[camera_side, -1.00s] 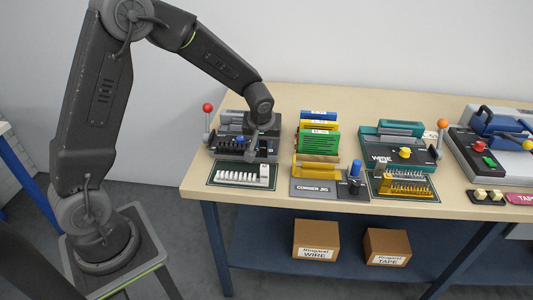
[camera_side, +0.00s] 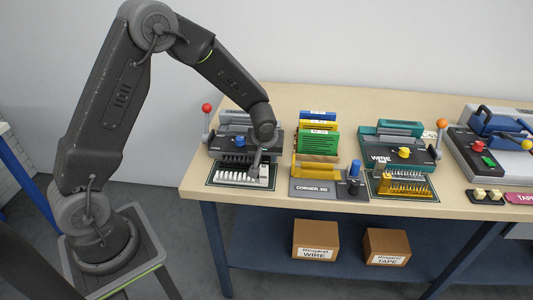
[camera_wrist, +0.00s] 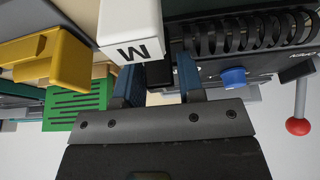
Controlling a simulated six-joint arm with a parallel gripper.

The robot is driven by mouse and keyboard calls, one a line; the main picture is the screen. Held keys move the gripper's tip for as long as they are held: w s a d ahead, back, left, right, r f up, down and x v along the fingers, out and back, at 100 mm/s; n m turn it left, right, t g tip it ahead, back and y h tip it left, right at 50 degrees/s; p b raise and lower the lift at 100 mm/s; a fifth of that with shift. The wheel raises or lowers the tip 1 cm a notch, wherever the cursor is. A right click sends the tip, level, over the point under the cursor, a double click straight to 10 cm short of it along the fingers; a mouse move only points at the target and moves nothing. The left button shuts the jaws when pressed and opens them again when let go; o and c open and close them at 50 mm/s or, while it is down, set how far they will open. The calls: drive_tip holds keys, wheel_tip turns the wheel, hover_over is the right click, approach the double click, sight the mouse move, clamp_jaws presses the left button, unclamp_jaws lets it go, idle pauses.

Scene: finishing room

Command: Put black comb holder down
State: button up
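The black comb holder (camera_side: 236,159) carries a row of dark comb loops. It is just in front of the grey machine and behind the white comb holder. In the wrist view its comb (camera_wrist: 245,36) is at the upper right. My gripper (camera_side: 255,167) is at the holder's right end. Whether the holder touches anything below is hidden. The white comb holder (camera_side: 236,178) lies in front, its marked end block (camera_wrist: 131,34) close to my fingers.
The grey machine (camera_side: 216,142) has a blue knob and a red-ball lever (camera_side: 207,107). A teal wire machine (camera_side: 376,149) is farther right. The table's front edge is close.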

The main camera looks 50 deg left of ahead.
drive_tip(key=shift+o, duration=1.2)
drive_tip(key=shift+r, duration=0.1)
drive_tip(key=s+d+r+m+t+h, duration=0.1)
drive_tip(key=s+d+r+m, duration=0.15)
drive_tip(key=s+r, duration=0.55)
drive_tip(key=s+d+r+m, duration=0.1)
drive_tip(key=s+d+r, duration=0.25)
drive_tip(key=r, duration=0.75)
drive_tip(key=s+d+r+m+t+h, duration=0.1)
drive_tip(key=s+m, duration=0.4)
drive_tip(key=s, duration=0.8)
wheel_tip(320, 180, up, 2)
drive_tip(key=shift+s+d+r+h, duration=0.1)
drive_tip(key=shift+s+d+h, duration=0.4)
drive_tip(key=shift+d, duration=0.7)
